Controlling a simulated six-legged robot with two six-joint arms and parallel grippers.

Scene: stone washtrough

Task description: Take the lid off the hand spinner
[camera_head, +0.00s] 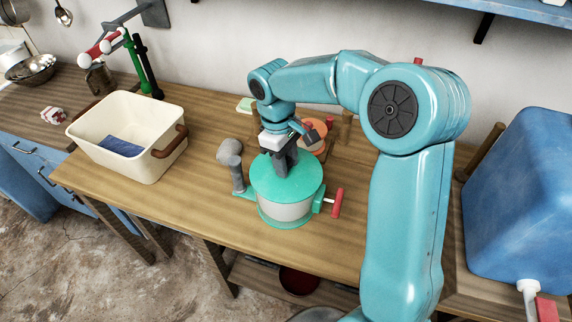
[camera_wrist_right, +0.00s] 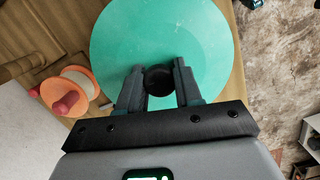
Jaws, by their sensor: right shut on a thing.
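The hand spinner (camera_head: 285,211) stands on the wooden counter, a pale drum with a green base and a crank with a red handle (camera_head: 337,203) on its right side. Its green lid (camera_head: 309,187) lies over the drum and looks level; I cannot tell if there is any gap under it. My right gripper (camera_head: 283,166) comes down from above and is shut on the lid's dark round knob (camera_wrist_right: 159,80). The wrist view shows the two fingers on either side of the knob, with the green lid (camera_wrist_right: 150,35) below. My left gripper is not in view.
A cream basin (camera_head: 110,112) with a blue cloth (camera_head: 121,146) stands left on the counter. A grey post with a rounded top (camera_head: 231,155) is close left of the spinner. An orange-rimmed spool (camera_head: 318,140) is behind it. A blue tank (camera_head: 522,200) stands right.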

